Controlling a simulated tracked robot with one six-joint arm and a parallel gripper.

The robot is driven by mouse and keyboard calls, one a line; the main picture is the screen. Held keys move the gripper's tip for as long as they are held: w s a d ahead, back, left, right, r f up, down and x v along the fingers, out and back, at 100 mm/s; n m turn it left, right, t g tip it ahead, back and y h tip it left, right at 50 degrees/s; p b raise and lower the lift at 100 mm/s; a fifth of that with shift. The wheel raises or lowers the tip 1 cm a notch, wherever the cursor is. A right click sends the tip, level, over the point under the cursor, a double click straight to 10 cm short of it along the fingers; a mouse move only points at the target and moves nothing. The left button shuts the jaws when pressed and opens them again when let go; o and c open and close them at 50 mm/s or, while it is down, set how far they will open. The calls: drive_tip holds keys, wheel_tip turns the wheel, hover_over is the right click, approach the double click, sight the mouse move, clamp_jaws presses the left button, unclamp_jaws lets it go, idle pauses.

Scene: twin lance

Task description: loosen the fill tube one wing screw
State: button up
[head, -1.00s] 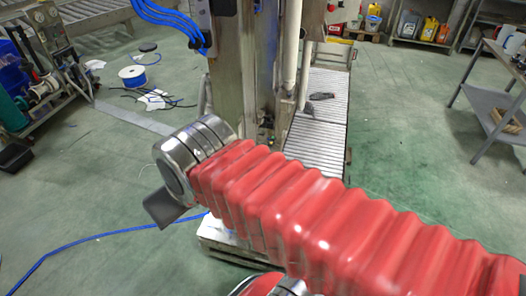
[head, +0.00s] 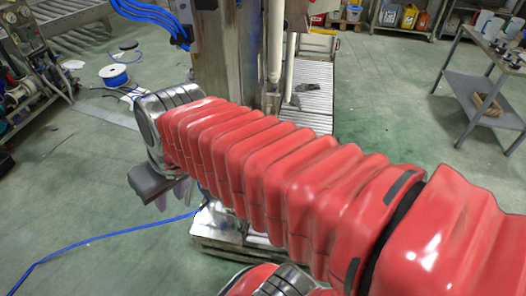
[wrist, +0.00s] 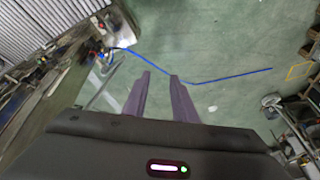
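Two pale upright tubes run beside the steel column in the head view, a thicker one (head: 275,45) and a thinner one (head: 290,65). I cannot tell whether either is fill tube one. No wing screw can be made out in either view. My gripper (wrist: 160,76) points down over the green floor in the wrist view, its two fingers apart with nothing between them. In the head view my gripper is left of the column, well away from the tubes, and my red-sleeved arm hides the column's lower part.
A steel column (head: 228,60) stands in the middle with blue hoses (head: 150,12) at its top. A roller conveyor (head: 312,95) lies behind it, with a dark tool (head: 306,87) on it. A blue hose (head: 100,235) crosses the floor. A grey table (head: 480,90) stands right.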

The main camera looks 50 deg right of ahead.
drive_tip(key=w+d+f+m+y, duration=0.35)
drive_tip(key=w+d+f, duration=0.25)
drive_tip(key=w+d, duration=0.25)
drive_tip(key=w+d+f+m+y, duration=0.2)
drive_tip(key=w+d+f+y, duration=0.4)
drive_tip(key=d, duration=0.4)
drive_tip(key=s+d+f+m+t+h, duration=0.1)
drive_tip(key=d+f+m+t, duration=0.2)
drive_tip(key=d+f+t, duration=0.3)
drive_tip(key=s+d+f+m+t+h, duration=0.1)
drive_tip(key=d+f+t, duration=0.4)
drive_tip(key=d+f, duration=0.6)
drive_tip(key=s+d+m, duration=0.1)
drive_tip(key=d+m, duration=0.1)
drive_tip(key=d, duration=0.6)
drive_tip(key=shift+d+f+t, duration=0.35)
drive_tip(key=shift+d+t, duration=0.05)
drive_tip(key=shift+a, duration=0.1)
drive_tip(key=shift+x, duration=3.35)
drive_tip(key=shift+w, duration=0.15)
